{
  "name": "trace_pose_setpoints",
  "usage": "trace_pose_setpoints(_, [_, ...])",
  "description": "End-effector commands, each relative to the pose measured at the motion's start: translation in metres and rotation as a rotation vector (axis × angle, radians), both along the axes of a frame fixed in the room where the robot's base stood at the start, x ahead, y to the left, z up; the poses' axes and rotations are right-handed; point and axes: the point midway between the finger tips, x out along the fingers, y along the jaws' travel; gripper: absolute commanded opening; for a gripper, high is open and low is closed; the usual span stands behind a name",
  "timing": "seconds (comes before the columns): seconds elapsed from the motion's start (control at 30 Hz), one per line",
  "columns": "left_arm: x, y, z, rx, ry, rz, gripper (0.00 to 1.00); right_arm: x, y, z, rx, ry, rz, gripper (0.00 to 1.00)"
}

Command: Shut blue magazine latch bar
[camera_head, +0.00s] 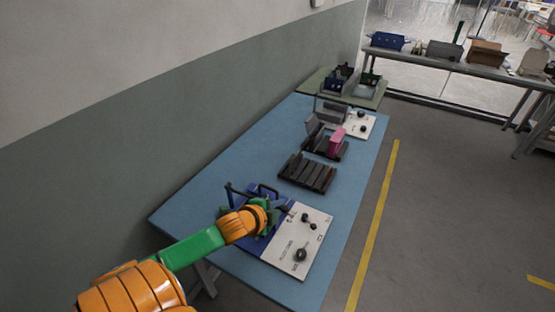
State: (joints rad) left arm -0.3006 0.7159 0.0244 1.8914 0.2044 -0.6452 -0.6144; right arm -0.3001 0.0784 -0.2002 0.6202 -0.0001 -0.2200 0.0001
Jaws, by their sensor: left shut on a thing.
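The blue magazine (243,248) sits on the near part of the blue table, beside a white panel with black knobs. A dark bar (237,191) stands up at its far left side; I cannot tell surely whether it is the latch bar. My left gripper (275,209) is over the magazine, at the end of the orange and green arm. It is shut on a part of the magazine, probably a bar, but the wrist hides the fingertips and the held part. My right gripper is not in view.
The white knob panel (300,243) lies right of the magazine. Beyond it on the blue table (190,206) are a black slotted rack (307,172) and a pink block (336,141) in a dark holder. A grey-green wall runs along the left. The floor on the right is clear.

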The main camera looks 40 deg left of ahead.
Motion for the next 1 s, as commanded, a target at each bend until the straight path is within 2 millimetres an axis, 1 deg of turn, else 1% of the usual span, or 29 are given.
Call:
trace_pose_setpoints(0.03, [0.0,-0.003,-0.001,-0.009,0.001,-0.003,0.0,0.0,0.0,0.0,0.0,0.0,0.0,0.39])
trace_pose_setpoints(0.23, [-0.001,-0.003,-0.001,-0.01,0.002,-0.003,0.0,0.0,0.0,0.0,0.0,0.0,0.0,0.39])
trace_pose_setpoints(0.27, [-0.001,-0.003,-0.001,-0.009,0.002,-0.002,0.22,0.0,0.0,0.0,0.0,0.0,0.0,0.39])
trace_pose_setpoints(0.3, [-0.001,-0.003,-0.001,-0.01,0.002,-0.003,0.33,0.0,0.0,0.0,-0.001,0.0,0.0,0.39])
trace_pose_setpoints(0.33, [0.0,-0.003,-0.001,-0.008,0.002,-0.003,0.41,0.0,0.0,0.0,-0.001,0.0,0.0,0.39])
trace_pose_setpoints(0.37, [0.0,-0.002,-0.001,-0.008,0.002,-0.003,0.42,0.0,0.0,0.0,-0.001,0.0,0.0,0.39])
trace_pose_setpoints(0.57, [0.0,-0.001,-0.001,-0.005,0.001,-0.002,0.42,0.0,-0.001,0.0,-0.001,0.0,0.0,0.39])
trace_pose_setpoints(0.67, [-0.004,-0.002,0.002,-0.004,0.001,-0.002,0.42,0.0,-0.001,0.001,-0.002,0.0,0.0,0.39])
trace_pose_setpoints(1.0, [-0.045,-0.009,0.03,-0.005,0.006,-0.004,0.42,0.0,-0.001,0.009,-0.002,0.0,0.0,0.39])
